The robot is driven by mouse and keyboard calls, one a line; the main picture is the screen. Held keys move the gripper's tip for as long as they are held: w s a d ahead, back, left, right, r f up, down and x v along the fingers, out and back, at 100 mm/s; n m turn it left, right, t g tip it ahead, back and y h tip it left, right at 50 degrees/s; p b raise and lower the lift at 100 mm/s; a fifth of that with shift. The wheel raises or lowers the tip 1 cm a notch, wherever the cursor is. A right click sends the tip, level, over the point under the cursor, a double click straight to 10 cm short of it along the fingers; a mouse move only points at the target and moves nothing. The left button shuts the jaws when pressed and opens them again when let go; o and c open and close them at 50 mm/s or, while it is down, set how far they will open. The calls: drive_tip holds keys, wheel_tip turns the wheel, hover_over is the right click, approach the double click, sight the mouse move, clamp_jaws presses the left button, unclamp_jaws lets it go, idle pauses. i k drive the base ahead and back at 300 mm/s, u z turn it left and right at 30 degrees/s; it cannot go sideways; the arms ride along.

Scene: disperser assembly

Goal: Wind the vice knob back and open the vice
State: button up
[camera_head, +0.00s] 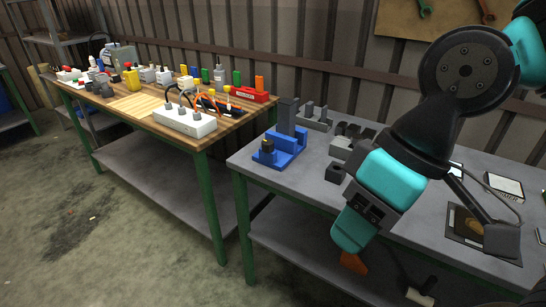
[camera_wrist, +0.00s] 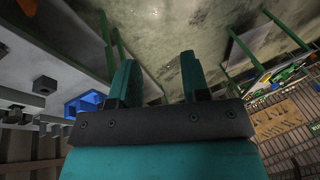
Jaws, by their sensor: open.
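The blue vice (camera_head: 284,157) sits at the left end of the grey table, with a tall grey block (camera_head: 288,116) standing at it. A small dark knob with a touch of yellow (camera_head: 267,145) is on its front-left side. Whether the vice jaws grip the block is too small to tell. My gripper (camera_head: 350,232) hangs to the right of the vice, in front of the table edge, apart from it. In the wrist view, my gripper (camera_wrist: 159,75) has its two teal fingers spread with nothing between them. The vice (camera_wrist: 84,103) shows there at left; its knob cannot be made out.
Dark grey blocks (camera_head: 350,140) stand right of the vice on the grey table (camera_head: 300,185). A wooden-topped table (camera_head: 138,103) with bottles and a white power strip (camera_head: 185,121) stands at left. An orange item (camera_head: 353,262) lies on the lower shelf. The floor in front is clear.

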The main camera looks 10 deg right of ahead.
sight(267, 144)
drive_tip(key=z, duration=0.2)
drive_tip(key=i, duration=1.1)
drive_tip(key=z, duration=0.05)
